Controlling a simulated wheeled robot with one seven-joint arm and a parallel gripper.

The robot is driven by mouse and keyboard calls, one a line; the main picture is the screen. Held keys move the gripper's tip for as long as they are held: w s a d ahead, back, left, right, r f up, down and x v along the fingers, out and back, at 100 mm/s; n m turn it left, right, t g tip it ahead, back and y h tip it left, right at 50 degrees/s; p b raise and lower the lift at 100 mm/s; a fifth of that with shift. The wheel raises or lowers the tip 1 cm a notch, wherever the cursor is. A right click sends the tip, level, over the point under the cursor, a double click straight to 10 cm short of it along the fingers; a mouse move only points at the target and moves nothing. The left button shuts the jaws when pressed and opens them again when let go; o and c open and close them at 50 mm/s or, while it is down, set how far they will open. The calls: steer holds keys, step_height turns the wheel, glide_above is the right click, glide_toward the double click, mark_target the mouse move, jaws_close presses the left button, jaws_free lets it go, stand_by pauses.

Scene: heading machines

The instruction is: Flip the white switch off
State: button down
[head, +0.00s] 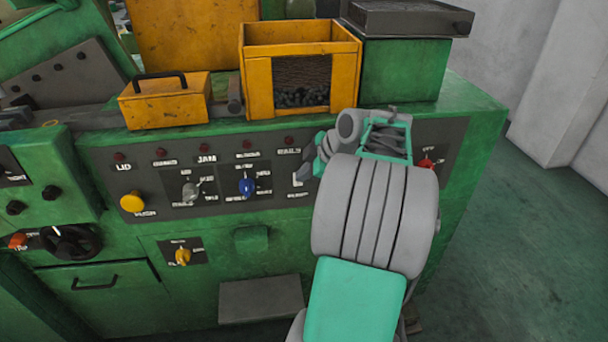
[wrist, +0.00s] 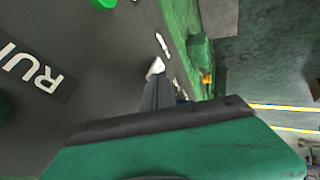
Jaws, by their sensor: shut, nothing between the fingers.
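My gripper (head: 320,160) is at the right part of the dark control panel (head: 100,150) on the green machine. In the wrist view its shut fingers (wrist: 158,90) point at the panel, with nothing seen between them. A small white piece (wrist: 155,67) shows right at their tips; it looks like the white switch's lever, but I cannot tell whether they touch. In the head view my gripper and arm hide most of that spot. A pale grey toggle (head: 190,190) and a blue toggle (head: 247,186) stand further left on the panel.
A yellow knob (head: 132,202) is at the panel's left, and a red button (head: 427,163) is right of my arm. A yellow bin (head: 258,88) and a yellow box (head: 165,105) stand on the ledge above. Open floor (head: 540,230) lies to the right.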

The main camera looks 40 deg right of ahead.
steer(key=shift+r, duration=0.5)
steer(key=a+v, duration=0.1)
steer(key=v, duration=1.1)
steer(key=shift+s+a, duration=0.25)
steer(key=shift+s, duration=0.1)
steer(key=shift+f, duration=0.1)
